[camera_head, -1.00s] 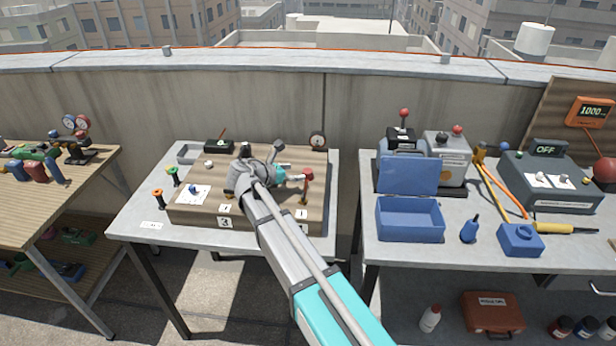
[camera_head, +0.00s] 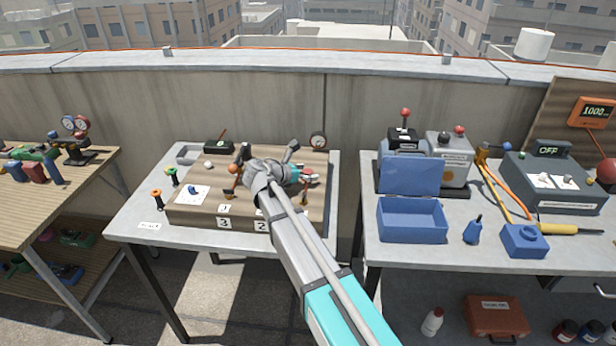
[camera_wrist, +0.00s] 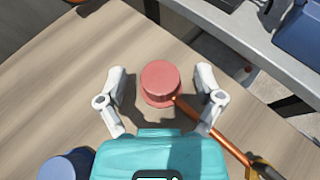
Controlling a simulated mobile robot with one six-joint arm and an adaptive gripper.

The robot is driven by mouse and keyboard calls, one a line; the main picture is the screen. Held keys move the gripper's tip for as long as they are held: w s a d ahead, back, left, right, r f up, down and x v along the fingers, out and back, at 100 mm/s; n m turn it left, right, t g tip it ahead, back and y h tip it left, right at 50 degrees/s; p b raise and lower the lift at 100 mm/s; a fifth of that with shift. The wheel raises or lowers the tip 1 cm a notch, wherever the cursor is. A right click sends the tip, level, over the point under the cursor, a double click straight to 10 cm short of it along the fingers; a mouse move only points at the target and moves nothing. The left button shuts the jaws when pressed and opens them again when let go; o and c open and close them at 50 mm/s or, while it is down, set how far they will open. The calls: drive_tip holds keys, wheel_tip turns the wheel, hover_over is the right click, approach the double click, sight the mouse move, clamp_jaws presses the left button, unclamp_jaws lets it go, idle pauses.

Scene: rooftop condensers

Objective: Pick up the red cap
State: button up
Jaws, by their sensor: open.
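The red cap (camera_wrist: 161,80) is a short round piece in the wrist view, with a copper-coloured pipe running from its side to the lower right. My gripper (camera_wrist: 160,90) is open, with one finger on each side of the cap and a visible gap to both. I cannot tell how far the fingertips are above or below the cap. In the head view, my gripper (camera_head: 305,174) is over the right part of the wooden board, and a bit of the red cap (camera_head: 309,171) shows at its tip, mostly hidden.
The wooden board (camera_head: 190,213) lies on a grey table (camera_head: 128,227). A blue round piece (camera_wrist: 68,165) is at the lower left in the wrist view. A gauge (camera_head: 318,141) stands behind the board. A second table with a blue open box (camera_head: 410,220) is to the right.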

drive_tip(key=shift+w+d, duration=0.1)
drive_tip(key=shift+w, duration=0.05)
idle(0.4)
drive_tip(key=c, duration=0.9)
